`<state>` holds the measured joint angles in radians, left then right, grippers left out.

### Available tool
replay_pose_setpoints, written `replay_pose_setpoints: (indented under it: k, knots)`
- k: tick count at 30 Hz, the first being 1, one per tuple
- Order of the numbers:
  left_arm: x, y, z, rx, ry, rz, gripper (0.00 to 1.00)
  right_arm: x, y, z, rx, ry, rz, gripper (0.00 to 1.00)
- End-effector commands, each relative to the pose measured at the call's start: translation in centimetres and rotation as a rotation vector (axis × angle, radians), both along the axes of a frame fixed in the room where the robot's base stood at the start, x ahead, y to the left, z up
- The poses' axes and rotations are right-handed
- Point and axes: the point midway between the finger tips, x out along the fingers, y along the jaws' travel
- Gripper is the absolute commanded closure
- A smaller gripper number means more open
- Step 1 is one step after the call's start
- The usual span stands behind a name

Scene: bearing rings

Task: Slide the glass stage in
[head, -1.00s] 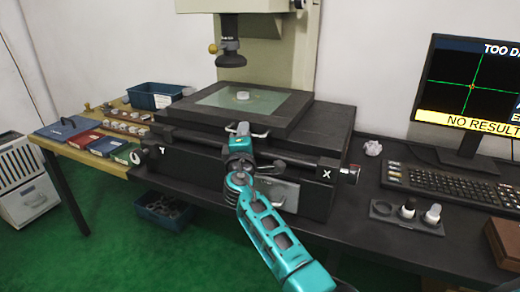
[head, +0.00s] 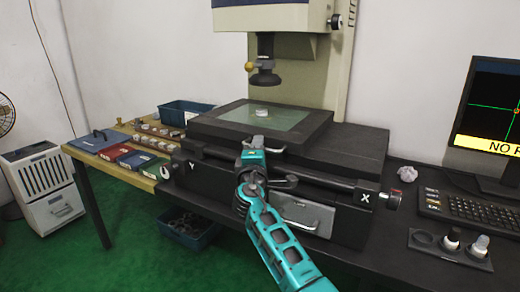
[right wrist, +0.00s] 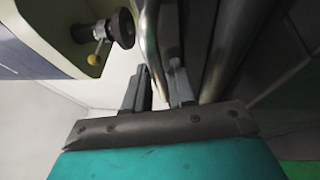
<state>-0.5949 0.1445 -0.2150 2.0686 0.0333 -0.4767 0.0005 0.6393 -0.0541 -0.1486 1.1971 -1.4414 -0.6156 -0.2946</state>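The glass stage is a pale green glass plate (head: 288,122) in a dark frame (head: 230,133) on the measuring machine's black base. A small pale ring (head: 261,112) lies on the glass. My teal right gripper (head: 262,147) is at the front edge of the stage, by a metal handle (head: 276,150). In the right wrist view its two fingers (right wrist: 160,88) stand apart, with a curved metal bar (right wrist: 151,40) at the gap between them. Whether they press on the bar is unclear. My left gripper is out of view.
The lens column (head: 265,75) hangs above the glass. X and Y knobs (head: 393,200) stick out at the base's sides. A blue bin (head: 186,112) and coloured cases (head: 115,152) are at left.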

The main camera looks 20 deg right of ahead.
Motion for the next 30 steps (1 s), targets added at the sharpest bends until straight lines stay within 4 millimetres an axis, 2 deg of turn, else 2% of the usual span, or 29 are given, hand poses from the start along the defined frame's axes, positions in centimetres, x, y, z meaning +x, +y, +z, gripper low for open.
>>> replay_pose_setpoints:
  k: [7,11,17,24,30]
  knots:
    - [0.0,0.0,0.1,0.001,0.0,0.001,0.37,-0.3,0.0,0.0,0.0,0.001,-0.003,0.76]
    - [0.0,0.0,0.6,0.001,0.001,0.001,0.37,-1.4,0.5,-0.2,0.0,0.002,-0.004,0.76]
    - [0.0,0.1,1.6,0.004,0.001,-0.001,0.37,-4.8,2.2,-0.8,0.003,0.003,-0.002,0.76]
    - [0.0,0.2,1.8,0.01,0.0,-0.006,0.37,-9.0,4.4,-1.8,0.002,0.001,0.0,0.76]
    - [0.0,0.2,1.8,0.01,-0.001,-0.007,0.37,-11.0,5.5,-2.1,0.0,0.001,0.0,0.76]
